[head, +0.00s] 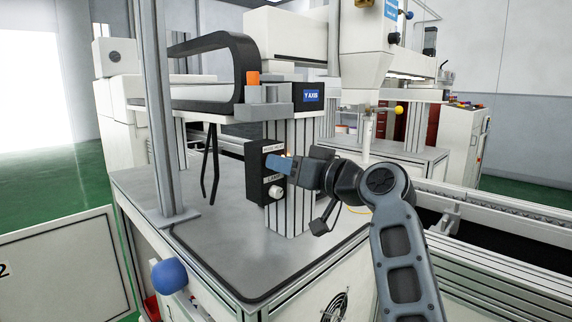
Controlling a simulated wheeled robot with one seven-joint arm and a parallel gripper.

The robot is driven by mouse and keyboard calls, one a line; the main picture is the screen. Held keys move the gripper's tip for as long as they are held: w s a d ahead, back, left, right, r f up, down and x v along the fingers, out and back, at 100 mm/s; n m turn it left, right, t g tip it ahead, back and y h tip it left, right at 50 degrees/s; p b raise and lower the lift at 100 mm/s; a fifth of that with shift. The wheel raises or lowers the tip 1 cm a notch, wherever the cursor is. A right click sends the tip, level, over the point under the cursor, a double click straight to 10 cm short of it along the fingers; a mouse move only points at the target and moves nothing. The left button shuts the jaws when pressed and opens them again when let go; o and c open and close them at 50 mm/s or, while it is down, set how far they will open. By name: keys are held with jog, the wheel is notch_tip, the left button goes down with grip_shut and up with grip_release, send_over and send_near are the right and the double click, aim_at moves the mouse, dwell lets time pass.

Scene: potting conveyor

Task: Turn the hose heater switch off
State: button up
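A black switch box (256,182) is mounted on the aluminium column in the middle of the head view. Its upper label (273,148) seems to read "HOSE HEAT", and a small orange glow (288,153) shows just right of it. My gripper (277,163) reaches in from the right, with its blue-grey fingers in front of the box's upper part, just below that label. The fingers hide the hose heater switch, and I cannot tell whether they touch it. The finger gap is not visible. A white round knob (276,192) sits lower on the box, under a label like "LAMP".
The column (297,200) stands on a grey machine table (215,235). A "Y AXIS" block (311,96) and an orange cap (253,78) are above the box. Black cables (211,165) hang to the left. A blue ball (170,276) is at the table's front edge.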

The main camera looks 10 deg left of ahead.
jog(key=shift+a, duration=0.1)
grip_shut()
dwell(0.3)
jog(key=shift+f+b, duration=0.1)
jog(key=shift+b, duration=0.35)
jog(key=shift+n+b, duration=5.9)
